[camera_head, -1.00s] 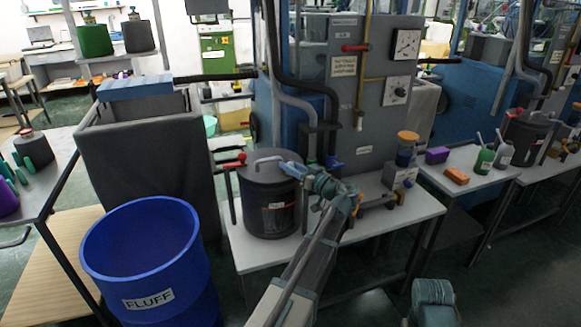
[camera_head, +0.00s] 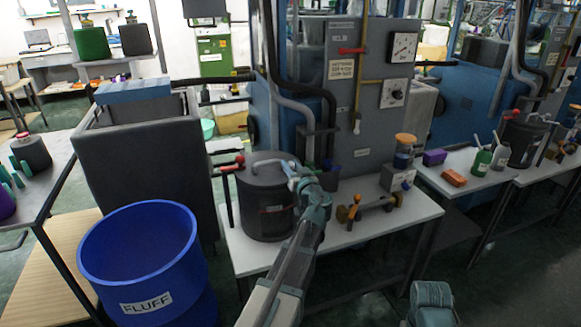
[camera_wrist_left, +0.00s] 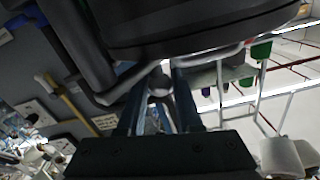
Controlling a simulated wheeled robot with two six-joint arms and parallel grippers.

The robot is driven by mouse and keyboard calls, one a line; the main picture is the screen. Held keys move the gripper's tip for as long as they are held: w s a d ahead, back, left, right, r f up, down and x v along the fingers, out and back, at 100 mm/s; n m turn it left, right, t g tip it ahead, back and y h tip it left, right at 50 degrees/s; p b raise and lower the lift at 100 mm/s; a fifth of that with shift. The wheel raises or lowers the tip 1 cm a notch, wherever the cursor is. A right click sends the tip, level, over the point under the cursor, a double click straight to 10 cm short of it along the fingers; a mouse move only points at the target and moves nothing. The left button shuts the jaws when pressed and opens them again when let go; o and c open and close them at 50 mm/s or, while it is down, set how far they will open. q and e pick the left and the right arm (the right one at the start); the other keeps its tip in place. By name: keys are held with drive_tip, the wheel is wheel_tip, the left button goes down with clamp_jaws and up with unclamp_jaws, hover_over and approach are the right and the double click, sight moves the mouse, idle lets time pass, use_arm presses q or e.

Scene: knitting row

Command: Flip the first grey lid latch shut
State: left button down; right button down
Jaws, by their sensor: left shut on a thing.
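A dark grey pot (camera_head: 263,215) with a flat lid stands at the left end of the white table. A bent light-grey bar, apparently the lid latch (camera_head: 266,162), lies across the lid top. My left gripper (camera_head: 291,168) is at the right end of this bar, over the lid's right edge, and shut on it. In the left wrist view, the two fingers (camera_wrist_left: 158,95) have a rounded grey piece (camera_wrist_left: 160,82) between them, below the dark lid underside or pot (camera_wrist_left: 190,25). The exact contact is partly hidden.
A blue FLUFF bin (camera_head: 145,255) stands left of the table (camera_head: 345,232). A red-handled lever (camera_head: 228,165) rises beside the pot. Dark hoses (camera_head: 325,100) and a grey machine panel (camera_head: 370,110) stand close behind. An orange-and-brass fitting (camera_head: 352,212) lies to the right.

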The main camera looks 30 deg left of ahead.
use_arm(q)
drive_tip(key=c, duration=0.6)
unclamp_jaws()
drive_tip(key=v, duration=1.3)
drive_tip(key=shift+s+d, duration=0.2)
drive_tip(key=shift+d, duration=0.1)
